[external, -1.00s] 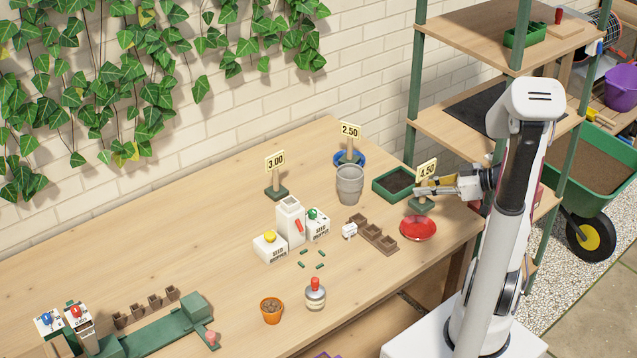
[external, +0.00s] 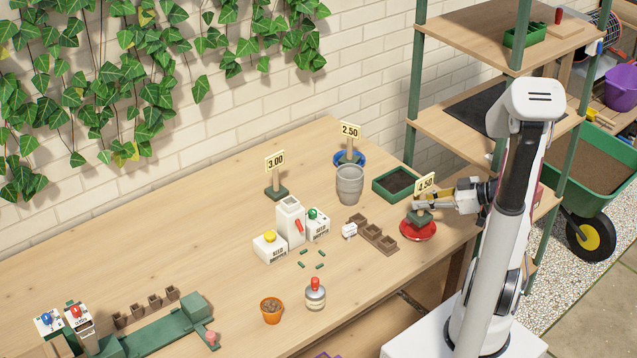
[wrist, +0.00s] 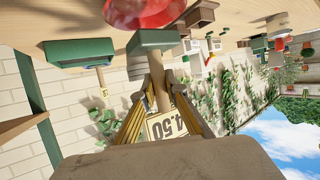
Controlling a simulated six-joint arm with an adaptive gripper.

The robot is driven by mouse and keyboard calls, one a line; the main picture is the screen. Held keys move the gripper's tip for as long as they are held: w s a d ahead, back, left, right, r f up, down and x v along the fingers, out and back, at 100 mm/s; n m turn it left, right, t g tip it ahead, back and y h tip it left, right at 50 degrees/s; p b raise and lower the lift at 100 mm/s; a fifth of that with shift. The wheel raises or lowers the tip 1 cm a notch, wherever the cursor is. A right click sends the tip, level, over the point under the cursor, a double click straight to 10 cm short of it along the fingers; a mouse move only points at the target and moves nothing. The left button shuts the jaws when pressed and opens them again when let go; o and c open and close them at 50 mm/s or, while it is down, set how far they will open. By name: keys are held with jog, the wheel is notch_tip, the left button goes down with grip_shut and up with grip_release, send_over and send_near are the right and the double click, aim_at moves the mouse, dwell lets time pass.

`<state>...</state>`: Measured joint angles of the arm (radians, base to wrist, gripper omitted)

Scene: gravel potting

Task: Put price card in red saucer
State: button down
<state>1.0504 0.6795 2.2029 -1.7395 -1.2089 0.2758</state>
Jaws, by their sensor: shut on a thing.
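The price card marked 4.50 (external: 425,184) has a wooden post and a dark green base (external: 419,217). My gripper (external: 424,202) is shut on its post and holds it upright. In the external view the base overlaps the red saucer (external: 419,236), over its back part; I cannot tell whether it touches. In the wrist view the card (wrist: 168,127) appears upside down between my fingers (wrist: 157,97), with its green base (wrist: 153,40) close to the red saucer (wrist: 146,12), which is cut off by the frame edge.
A green tray of soil (external: 397,184) stands behind the saucer. Brown seedling pots (external: 378,238) lie to its left.

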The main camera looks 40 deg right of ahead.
aim_at(424, 211)
jog(key=shift+f, duration=1.7)
jog(key=shift+f, duration=0.6)
jog(key=c, duration=2)
grip_release()
jog(key=shift+c, duration=0.2)
jog(key=shift+r, duration=0.1)
jog(key=shift+r, duration=0.35)
jog(key=shift+s+d+r, duration=0.1)
jog(key=shift+s+r, duration=0.05)
jog(key=shift+r, duration=0.1)
jog(key=v, duration=1.1)
jog(key=shift+s, duration=0.3)
jog(key=shift+d+r, duration=0.1)
jog(key=shift+d, duration=0.05)
